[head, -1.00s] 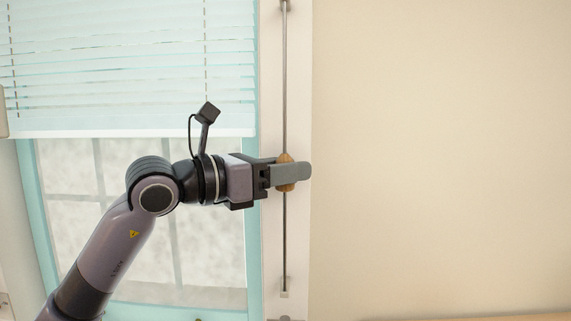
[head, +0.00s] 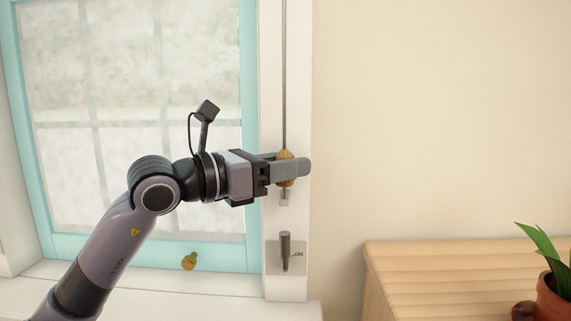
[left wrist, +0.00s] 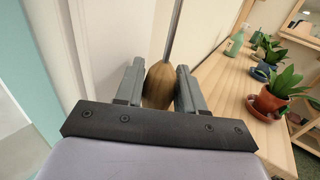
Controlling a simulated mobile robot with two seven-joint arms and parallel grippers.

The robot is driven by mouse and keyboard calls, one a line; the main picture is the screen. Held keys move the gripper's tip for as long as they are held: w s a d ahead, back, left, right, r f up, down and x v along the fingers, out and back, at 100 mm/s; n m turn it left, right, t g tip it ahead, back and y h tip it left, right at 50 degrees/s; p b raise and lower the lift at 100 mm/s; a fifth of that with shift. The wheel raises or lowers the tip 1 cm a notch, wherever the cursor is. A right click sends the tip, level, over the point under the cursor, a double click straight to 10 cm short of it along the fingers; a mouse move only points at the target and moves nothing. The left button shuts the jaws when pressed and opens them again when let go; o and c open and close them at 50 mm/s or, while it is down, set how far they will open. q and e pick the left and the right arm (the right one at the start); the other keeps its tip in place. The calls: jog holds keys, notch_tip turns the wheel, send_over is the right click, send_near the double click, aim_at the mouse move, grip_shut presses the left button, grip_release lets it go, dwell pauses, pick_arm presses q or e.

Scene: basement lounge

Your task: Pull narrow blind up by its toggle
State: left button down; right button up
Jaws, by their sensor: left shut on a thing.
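The toggle (head: 285,154) is a brown wooden bead on a thin vertical cord (head: 284,80) along the white window post. My left gripper (head: 289,169) is shut on it from the left, with the grey fingers covering most of it. In the left wrist view the toggle (left wrist: 158,86) sits between the two fingers. The blind is not in view; the visible window panes (head: 140,75) are uncovered. My right gripper is not in view.
A lever switch (head: 285,250) marked "ON" is on the post below the toggle. A brass knob (head: 189,261) is on the teal window frame. A slatted wooden surface (head: 430,270) with a potted plant (head: 553,290) stands at right. The wall between is bare.

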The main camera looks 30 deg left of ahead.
pick_arm(q)
jog(key=shift+d+f, duration=0.15)
jog(key=shift+f, duration=0.25)
jog(key=c, duration=1)
grip_release()
jog(key=shift+c, duration=0.2)
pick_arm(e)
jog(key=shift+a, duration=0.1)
pick_arm(q)
jog(key=shift+r, duration=0.1)
jog(key=shift+s+a, duration=0.3)
jog(key=shift+a, duration=0.05)
jog(key=v, duration=0.6)
jog(key=shift+s+b, duration=0.2)
jog(key=shift+b, duration=0.2)
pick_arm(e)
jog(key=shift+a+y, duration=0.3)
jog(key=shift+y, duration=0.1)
